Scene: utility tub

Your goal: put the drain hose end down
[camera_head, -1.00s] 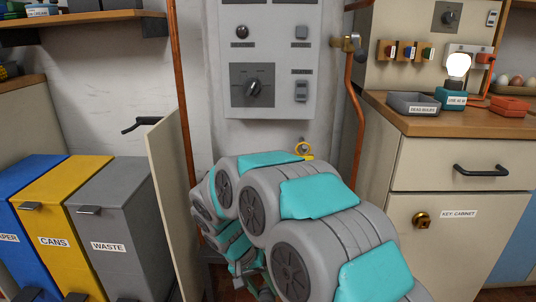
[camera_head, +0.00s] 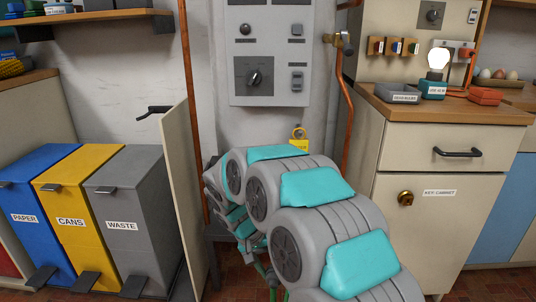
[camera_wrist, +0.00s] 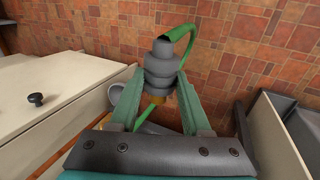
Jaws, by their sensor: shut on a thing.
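The drain hose end (camera_wrist: 162,64) is a stepped grey cuff on a green hose (camera_wrist: 200,47). In the wrist view my gripper (camera_wrist: 158,82) is shut on it, one green finger on each side. The hose loops behind the cuff and reappears below it. The tiled floor lies beyond. In the head view my arm covers most of the gripper, and a short piece of green hose (camera_head: 261,268) shows below it. The cuff is hidden there.
The head view shows pedal bins (camera_head: 125,235) left, a standing panel (camera_head: 183,200), a control box (camera_head: 270,60) and a key cabinet (camera_head: 425,235) right.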

